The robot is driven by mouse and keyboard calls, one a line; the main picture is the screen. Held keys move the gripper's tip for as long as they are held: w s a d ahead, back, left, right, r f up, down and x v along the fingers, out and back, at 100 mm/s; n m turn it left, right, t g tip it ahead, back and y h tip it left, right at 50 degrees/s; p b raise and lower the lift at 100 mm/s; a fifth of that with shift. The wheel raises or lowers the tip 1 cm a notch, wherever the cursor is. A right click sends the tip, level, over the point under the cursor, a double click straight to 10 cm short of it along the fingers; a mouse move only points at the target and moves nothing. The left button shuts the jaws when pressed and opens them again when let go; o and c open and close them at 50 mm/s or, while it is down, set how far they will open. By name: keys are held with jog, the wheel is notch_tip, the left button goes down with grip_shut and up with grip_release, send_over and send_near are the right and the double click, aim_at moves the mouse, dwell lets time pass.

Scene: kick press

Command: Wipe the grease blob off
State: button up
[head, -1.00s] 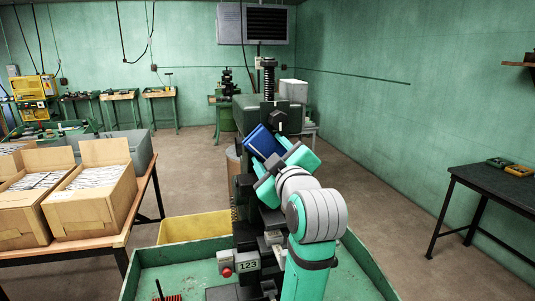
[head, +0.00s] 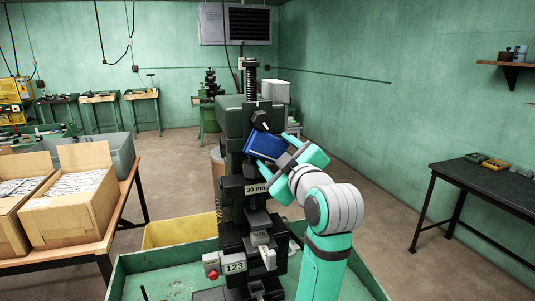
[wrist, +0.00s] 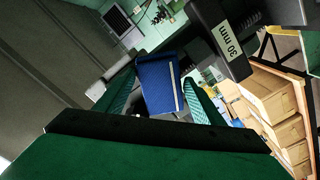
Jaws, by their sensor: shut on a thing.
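My gripper (head: 283,152) is shut on a blue folded cloth or pad (head: 265,146) and holds it in the air beside the front right of the dark green press (head: 233,118). In the wrist view the blue cloth (wrist: 158,84) sits between the two green fingers, with a pale line along one edge. A black rounded lump or knob (head: 260,118) shows on the press just above the cloth. I cannot tell whether it is grease. No clear grease blob shows elsewhere; the cloth and my arm hide part of the press.
A "30 mm" label (head: 257,189) is on the press, with a "123" plate (head: 234,267) and red button (head: 213,275) lower down. A table with cardboard boxes (head: 75,210) stands left, a yellow bin (head: 180,230) behind the green tray, and a dark table (head: 490,178) right.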

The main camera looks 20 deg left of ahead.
aim_at(249, 151)
jog(key=shift+s+a+r, duration=0.65)
jog(key=shift+s+a, duration=0.15)
jog(key=shift+s, duration=0.1)
jog(key=shift+s+a+f, duration=0.2)
jog(key=shift+s+a, duration=0.1)
jog(key=shift+a, duration=0.35)
jog(key=shift+s+a+f, duration=0.1)
jog(key=shift+s+a, duration=0.2)
jog(key=shift+a, duration=0.3)
jog(key=shift+s+a, duration=0.3)
jog(key=shift+a, duration=0.3)
jog(key=v, duration=0.6)
jog(key=shift+v, duration=1.5)
jog(key=shift+f, duration=0.1)
